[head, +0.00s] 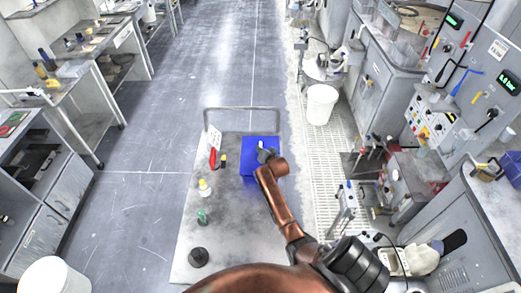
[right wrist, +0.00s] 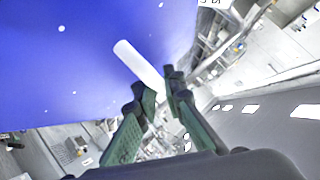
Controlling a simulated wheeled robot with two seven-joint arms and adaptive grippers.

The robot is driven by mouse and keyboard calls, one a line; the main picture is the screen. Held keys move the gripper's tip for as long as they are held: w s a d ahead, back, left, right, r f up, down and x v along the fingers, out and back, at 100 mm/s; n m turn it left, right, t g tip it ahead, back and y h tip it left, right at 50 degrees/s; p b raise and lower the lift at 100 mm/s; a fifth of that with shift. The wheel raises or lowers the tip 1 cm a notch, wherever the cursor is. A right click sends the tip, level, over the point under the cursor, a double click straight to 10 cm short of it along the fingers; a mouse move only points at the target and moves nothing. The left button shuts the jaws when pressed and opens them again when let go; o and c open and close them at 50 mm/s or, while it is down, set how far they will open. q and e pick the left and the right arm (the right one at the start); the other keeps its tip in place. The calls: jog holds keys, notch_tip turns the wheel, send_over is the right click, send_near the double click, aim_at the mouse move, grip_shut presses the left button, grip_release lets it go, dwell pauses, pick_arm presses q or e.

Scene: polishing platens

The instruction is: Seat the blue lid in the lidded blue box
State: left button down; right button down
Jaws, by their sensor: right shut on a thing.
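A flat blue panel, which looks like the blue lid (right wrist: 70,60), fills the upper left of the right wrist view. It has a white bar handle (right wrist: 132,58). My right gripper (right wrist: 158,92) is shut on the near end of this handle. In the head view the right gripper (head: 265,155) is over a blue square shape (head: 251,143) at the right side of the grey worktop. I cannot tell there what is lid and what is blue box, nor whether they touch. The box's opening is hidden. My left gripper is not in view.
The grey worktop (head: 192,240) holds a red object (head: 213,158), a yellow-and-white bottle (head: 204,187), a green bottle (head: 202,216) and a dark round object (head: 198,257), all left of the blue shape. A metal rail (head: 242,109) stands at its far edge. Some worktop is bare.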

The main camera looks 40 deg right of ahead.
jog(key=shift+f+b, duration=0.55)
jog(key=shift+f, duration=0.35)
jog(key=c, duration=2)
grip_release()
jog(key=shift+o, duration=0.2)
jog(key=shift+s, duration=0.15)
jog(key=v, duration=1.1)
jog(key=shift+s+a+r, duration=0.15)
jog(key=shift+s+r, duration=0.1)
jog(key=shift+s, duration=0.05)
